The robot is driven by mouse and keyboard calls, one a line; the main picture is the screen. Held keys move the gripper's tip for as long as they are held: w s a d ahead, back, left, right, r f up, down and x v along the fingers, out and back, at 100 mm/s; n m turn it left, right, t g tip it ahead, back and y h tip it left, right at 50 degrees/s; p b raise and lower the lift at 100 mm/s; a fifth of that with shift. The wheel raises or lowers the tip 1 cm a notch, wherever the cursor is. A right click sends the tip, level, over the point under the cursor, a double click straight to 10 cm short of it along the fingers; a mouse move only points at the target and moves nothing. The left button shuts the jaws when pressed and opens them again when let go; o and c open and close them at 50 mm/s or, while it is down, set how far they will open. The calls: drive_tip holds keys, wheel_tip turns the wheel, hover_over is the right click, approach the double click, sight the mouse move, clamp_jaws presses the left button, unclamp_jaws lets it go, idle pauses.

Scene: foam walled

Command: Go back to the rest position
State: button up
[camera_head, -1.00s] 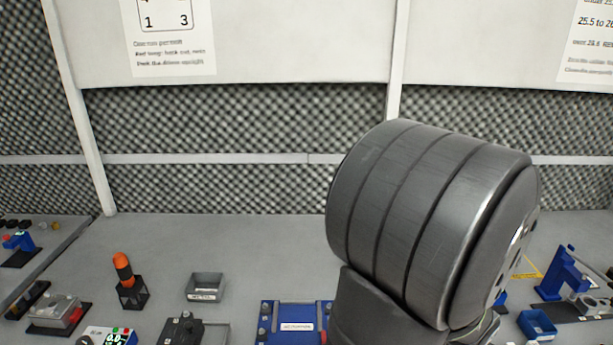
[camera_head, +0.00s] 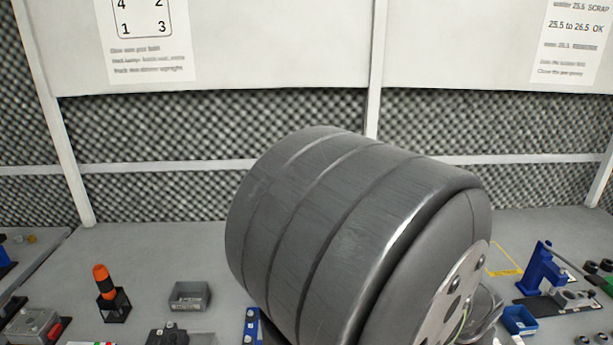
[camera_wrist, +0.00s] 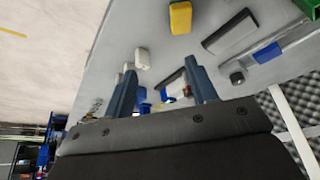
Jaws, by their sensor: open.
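My gripper (camera_wrist: 160,95) shows in the wrist view as two blue-grey fingers standing well apart. It is open, and I see nothing held between the fingers. Beyond them lies the grey bench top with small items on it. In the head view my own dark grey arm link fills the middle and lower right, and the gripper itself is not visible there. The link hides the middle of the bench, including most of a blue fixture (camera_head: 252,322).
In the head view, an orange-topped driver (camera_head: 103,280) stands upright in a black holder. A grey bin (camera_head: 190,296), a blue bin (camera_head: 519,321) and a blue stand (camera_head: 541,268) are on the bench. The wrist view shows a yellow block (camera_wrist: 180,17) and a white block (camera_wrist: 142,58).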

drive_tip(key=shift+n, duration=0.5)
drive_tip(key=shift+w+a+r, duration=0.1)
drive_tip(key=shift+w+a, duration=0.2)
drive_tip(key=shift+w, duration=0.45)
drive_tip(key=shift+w+a+r, duration=0.15)
drive_tip(key=shift+w+a, duration=0.2)
drive_tip(key=shift+w, duration=0.35)
drive_tip(key=shift+w+a+r, duration=0.1)
drive_tip(key=shift+w+a, duration=0.2)
drive_tip(key=shift+w, duration=0.45)
drive_tip(key=shift+o, duration=0.2)
drive_tip(key=o, duration=1)
drive_tip(key=shift+w, duration=0.1)
drive_tip(key=w+d+r+m+g+y, duration=0.1)
drive_tip(key=w+r+m, duration=0.25)
drive_tip(key=w, duration=0.55)
drive_tip(key=w+d+r+m+g+y, duration=0.1)
drive_tip(key=w+r+m, duration=0.25)
drive_tip(key=w, duration=0.55)
drive_tip(key=w+d+r+m+g+y, duration=0.1)
drive_tip(key=w+d+r+m+g, duration=0.2)
drive_tip(key=w, duration=0.5)
drive_tip(key=shift+m+t, duration=0.6)
drive_tip(key=shift+t, duration=0.1)
drive_tip(key=f, duration=0.3)
drive_tip(key=a+f, duration=0.1)
drive_tip(key=f, duration=0.5)
drive_tip(key=shift+w+a+f, duration=0.25)
drive_tip(key=shift+f, duration=0.1)
